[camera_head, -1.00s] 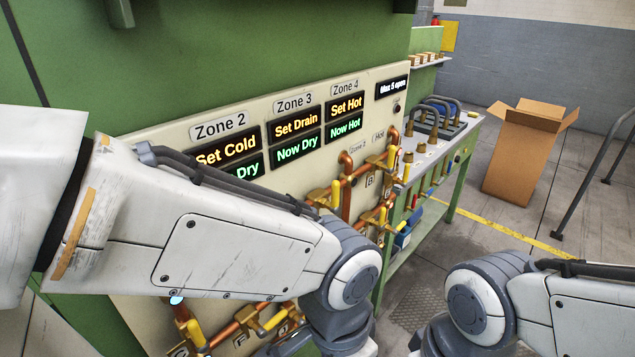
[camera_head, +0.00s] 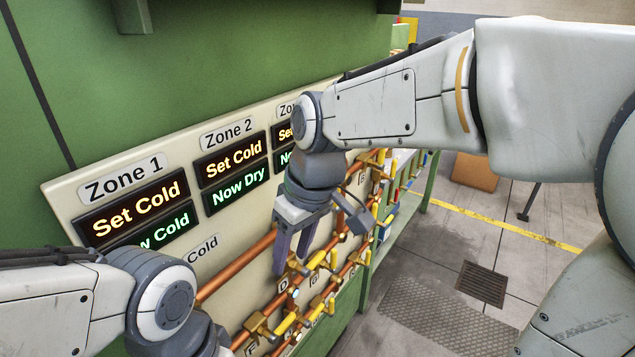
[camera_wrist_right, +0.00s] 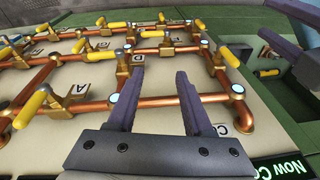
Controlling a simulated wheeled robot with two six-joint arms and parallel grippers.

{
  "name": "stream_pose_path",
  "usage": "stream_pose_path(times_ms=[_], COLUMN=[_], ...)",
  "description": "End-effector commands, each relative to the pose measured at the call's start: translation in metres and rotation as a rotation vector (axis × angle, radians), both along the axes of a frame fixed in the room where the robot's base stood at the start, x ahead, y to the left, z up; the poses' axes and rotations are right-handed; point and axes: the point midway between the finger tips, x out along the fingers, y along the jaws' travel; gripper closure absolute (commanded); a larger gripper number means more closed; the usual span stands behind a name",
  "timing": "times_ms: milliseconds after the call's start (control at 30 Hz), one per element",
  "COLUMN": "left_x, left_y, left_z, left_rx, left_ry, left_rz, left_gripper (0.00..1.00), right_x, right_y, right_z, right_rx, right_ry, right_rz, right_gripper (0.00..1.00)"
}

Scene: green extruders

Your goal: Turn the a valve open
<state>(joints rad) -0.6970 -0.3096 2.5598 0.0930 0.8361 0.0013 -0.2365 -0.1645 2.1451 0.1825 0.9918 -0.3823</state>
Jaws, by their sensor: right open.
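In the right wrist view a label A (camera_wrist_right: 80,89) marks the cream panel. Beside it a brass valve with a yellow handle (camera_wrist_right: 33,105) sits on a copper pipe. I cannot tell which valve this is in the head view. My right gripper (camera_head: 291,262) is open and empty in front of the pipes. In the wrist view its two fingers (camera_wrist_right: 160,78) stand apart, right of the label A, with bare panel between them. My left arm is at the lower left of the head view, its gripper out of frame. Purple fingers (camera_wrist_right: 287,45), apparently my left gripper's, show partly in the wrist view.
Several other yellow-handled valves (camera_head: 286,325) and copper pipes (camera_head: 235,268) crowd the panel. Zone displays (camera_head: 135,207) are above them. A green bench stands beyond, and a cardboard box (camera_head: 475,172) is partly hidden behind my right arm.

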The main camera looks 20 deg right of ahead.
Motion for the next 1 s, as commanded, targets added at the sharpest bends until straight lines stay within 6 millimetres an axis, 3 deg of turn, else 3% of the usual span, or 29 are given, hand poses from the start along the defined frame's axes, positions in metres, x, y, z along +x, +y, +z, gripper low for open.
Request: stream_pose_path(times_ms=[33, 200, 300, 400, 567, 1000], left_x=[0.0, 0.0, 0.0, 0.0, 0.0, 0.0], left_y=[0.0, 0.0, 0.0, 0.0, 0.0, 0.0], left_z=[0.003, 0.006, 0.007, 0.008, 0.01, 0.025], left_rx=[0.0, 0.0, 0.0, 0.0, 0.0, 0.0], left_ry=[0.0, 0.0, 0.0, 0.0, 0.0, 0.0], left_rz=[0.0, 0.0, 0.0, 0.0, 0.001, 0.001], left_gripper=[0.5, 0.5, 0.5, 0.5, 0.5, 0.5], right_x=[0.029, 0.086, 0.102, 0.108, 0.115, 0.141], right_y=[-0.023, -0.093, -0.124, -0.141, -0.143, -0.128], right_z=[0.02, 0.069, 0.088, 0.096, 0.088, 0.018], right_rx=[0.011, 0.018, 0.012, 0.006, 0.005, 0.005], right_ry=[-0.034, -0.134, -0.174, -0.195, -0.2, -0.199], right_rz=[-0.037, -0.076, -0.087, -0.087, -0.083, -0.082], right_gripper=[0.49, 0.49, 0.49, 0.49, 0.49, 0.49])
